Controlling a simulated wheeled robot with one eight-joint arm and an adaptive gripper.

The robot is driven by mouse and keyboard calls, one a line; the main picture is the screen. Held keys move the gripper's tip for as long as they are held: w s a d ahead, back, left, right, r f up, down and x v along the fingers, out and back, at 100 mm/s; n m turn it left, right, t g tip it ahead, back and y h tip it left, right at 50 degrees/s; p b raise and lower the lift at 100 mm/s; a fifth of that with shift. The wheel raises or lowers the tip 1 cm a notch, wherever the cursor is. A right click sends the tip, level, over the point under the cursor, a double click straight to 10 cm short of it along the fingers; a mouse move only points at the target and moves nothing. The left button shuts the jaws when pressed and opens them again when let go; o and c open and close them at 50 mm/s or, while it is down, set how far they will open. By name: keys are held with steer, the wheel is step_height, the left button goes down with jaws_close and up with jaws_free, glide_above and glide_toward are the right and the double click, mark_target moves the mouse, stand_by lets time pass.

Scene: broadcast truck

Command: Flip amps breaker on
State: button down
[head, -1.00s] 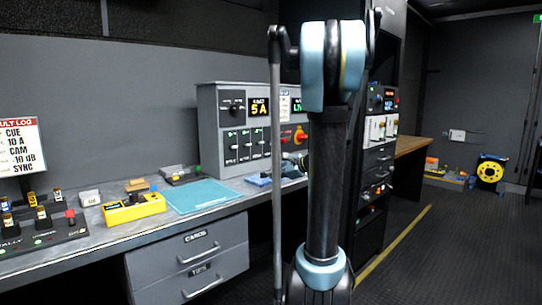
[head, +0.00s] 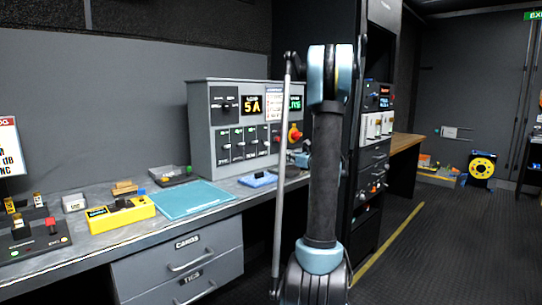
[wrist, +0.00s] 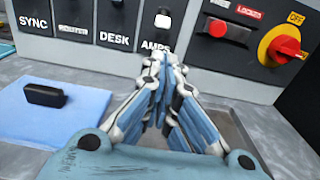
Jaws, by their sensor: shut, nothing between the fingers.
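The grey breaker panel (head: 203,125) stands on the desk behind the arm in the head view. In the wrist view the AMPS breaker (wrist: 163,20) is near the top centre, its pale lever low in its dark slot, lower than the DESK lever (wrist: 117,3). The AMPS label (wrist: 155,46) is partly covered by my fingers. My gripper (wrist: 164,66) is shut and empty, its tips just below the AMPS breaker in the picture. I cannot tell whether they touch the panel. In the head view my arm hides most of the gripper.
Right of AMPS are a red switch (wrist: 217,28) and a red-and-yellow rotary knob (wrist: 283,45). A blue pad (wrist: 60,112) with a black handle lies on the desk at left. A yellow box (head: 121,214) and teal mat (head: 195,201) lie further left. A dark rack stands right.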

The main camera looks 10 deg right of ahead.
mark_target(266, 143)
steer(key=shift+w+a, duration=0.1)
steer(key=x, duration=0.9)
steer(key=shift+w+a, duration=0.25)
steer(key=shift+w, duration=0.05)
steer(key=shift+d, duration=0.15)
